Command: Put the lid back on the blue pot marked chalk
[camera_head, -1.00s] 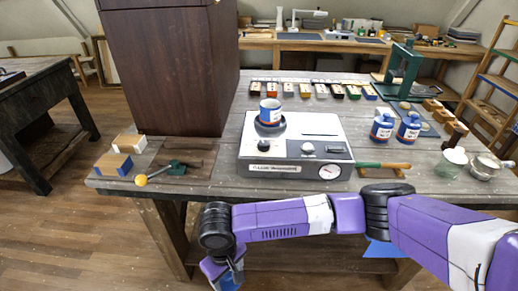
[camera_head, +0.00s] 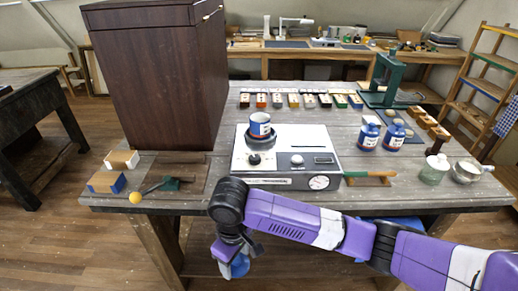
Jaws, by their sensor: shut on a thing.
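A blue pot (camera_head: 260,128) with a pale label band stands open, without a lid, on the dark round pan (camera_head: 261,140) of the white scale. Its label is too small to read. Two blue jars with blue lids, one nearer the middle (camera_head: 367,134) and one at its right (camera_head: 394,136), stand right of the scale. My gripper (camera_head: 239,266) hangs low in front of the table's front edge, below the tabletop and apart from the pot. It is shut on a small blue thing (camera_head: 240,266), mostly hidden by the fingers; I cannot tell its shape for sure.
The white scale (camera_head: 290,142) sits mid-table, behind my arm. A tall dark cabinet (camera_head: 160,80) stands at its left. A green-handled tool (camera_head: 368,174) and small bowls (camera_head: 434,172) are at the right.

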